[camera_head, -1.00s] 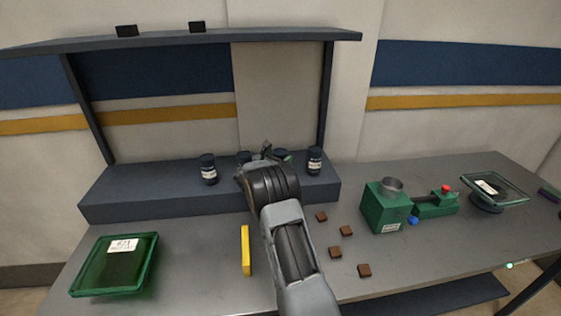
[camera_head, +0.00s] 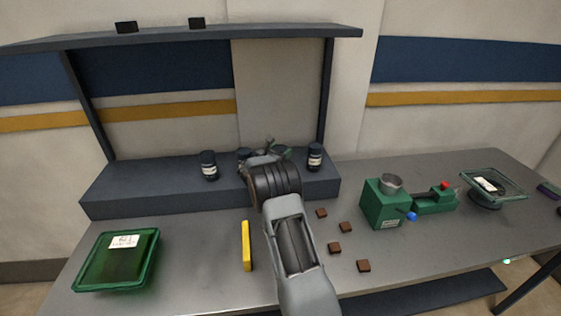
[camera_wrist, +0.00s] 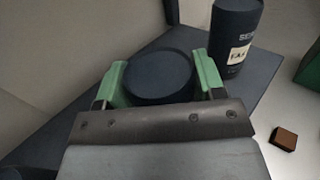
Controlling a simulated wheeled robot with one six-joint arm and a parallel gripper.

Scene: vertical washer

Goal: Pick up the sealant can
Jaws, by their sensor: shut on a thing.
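Several dark sealant cans with pale labels are at the raised dark shelf. One can (camera_head: 208,165) stands at the left and another (camera_head: 315,157) at the right; a can also shows upright in the wrist view (camera_wrist: 235,38), right of my gripper. My gripper (camera_wrist: 160,80) has its green fingers on both sides of a dark round-topped can (camera_wrist: 158,76) and is shut on it. In the head view my arm mostly hides this can and my gripper (camera_head: 279,152). I cannot tell whether the held can touches the shelf.
A green tray (camera_head: 95,277) and a yellow bar (camera_head: 246,247) lie on the table at the left. Several brown blocks (camera_head: 334,248) lie right of my arm. A green device (camera_head: 376,209) and a glass-topped scale (camera_head: 508,190) stand farther right. An upper shelf (camera_head: 270,35) spans above.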

